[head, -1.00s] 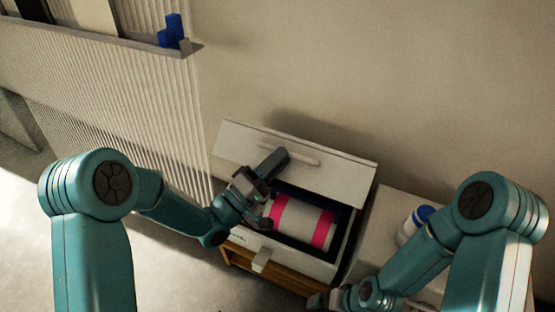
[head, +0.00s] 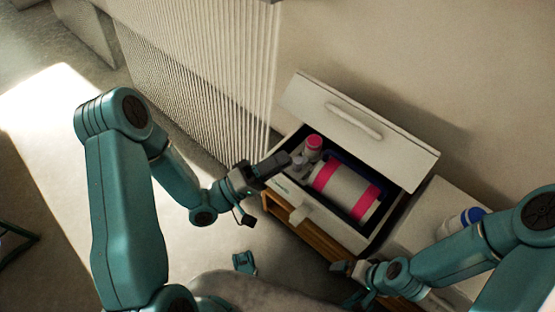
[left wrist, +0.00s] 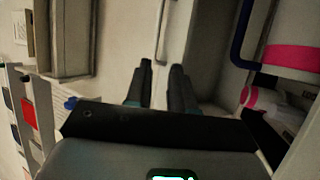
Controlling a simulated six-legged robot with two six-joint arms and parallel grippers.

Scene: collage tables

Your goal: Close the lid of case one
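A white case (head: 299,213) sits on a wooden stand, its lid (head: 390,155) raised along the back edge, with a bar handle (head: 354,121) on it. Inside lie a white cylinder with pink bands (head: 342,191) and a small pink-capped bottle (head: 313,149). My left gripper (head: 272,168) is at the case's left end, below the lid and apart from it.
A white side surface (head: 425,215) with a blue-capped white bottle (head: 460,222) stands right of the case. A ribbed panel (head: 215,85) rises behind on the left, and a plain wall is behind the lid.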

